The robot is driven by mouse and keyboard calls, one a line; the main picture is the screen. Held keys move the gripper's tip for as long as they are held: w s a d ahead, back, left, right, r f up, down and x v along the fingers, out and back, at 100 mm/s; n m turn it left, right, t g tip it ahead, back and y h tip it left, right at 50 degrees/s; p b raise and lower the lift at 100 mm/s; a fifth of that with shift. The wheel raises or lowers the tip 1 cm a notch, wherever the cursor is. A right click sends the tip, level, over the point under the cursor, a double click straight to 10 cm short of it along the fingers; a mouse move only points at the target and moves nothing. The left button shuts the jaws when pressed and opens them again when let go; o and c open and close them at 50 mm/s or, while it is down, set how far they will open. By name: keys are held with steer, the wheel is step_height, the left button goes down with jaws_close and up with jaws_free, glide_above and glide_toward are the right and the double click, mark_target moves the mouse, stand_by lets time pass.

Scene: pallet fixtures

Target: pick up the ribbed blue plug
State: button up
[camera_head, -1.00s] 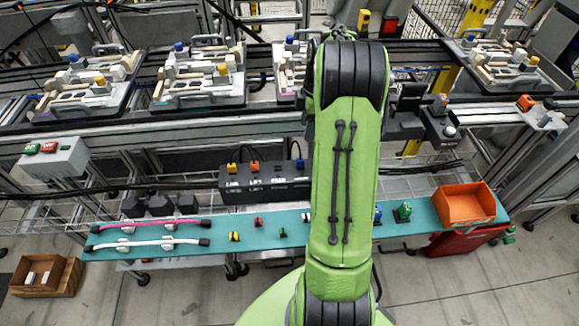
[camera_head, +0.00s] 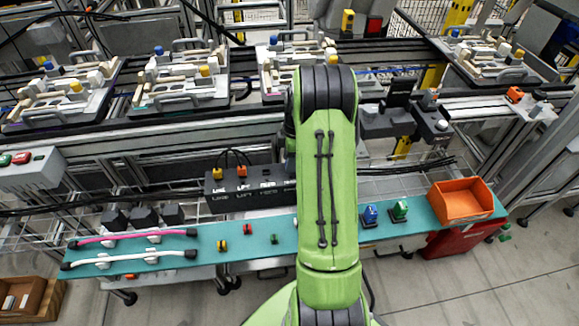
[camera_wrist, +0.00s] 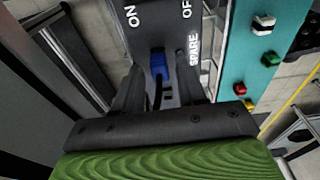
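A blue plug (camera_wrist: 158,63) with a dark cable is in the black socket box (camera_wrist: 158,22) in the wrist view, near the SPARE label. Its ribs are too small to make out. My gripper (camera_wrist: 160,88) is open, its two dark fingers apart on either side of the plug and its cable; no contact shows. In the head view my green arm hides the gripper and this plug. A second blue piece (camera_head: 370,214) stands on a dark base on the teal shelf, right of my arm.
The socket box also holds a yellow plug (camera_head: 217,174) and an orange plug (camera_head: 242,171). The teal shelf (camera_head: 200,262) carries pink and white cables, small coloured pieces, a green piece (camera_head: 399,210) and an orange bin (camera_head: 461,201). Pallet fixtures stand behind on rails.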

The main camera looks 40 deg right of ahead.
jaws_close()
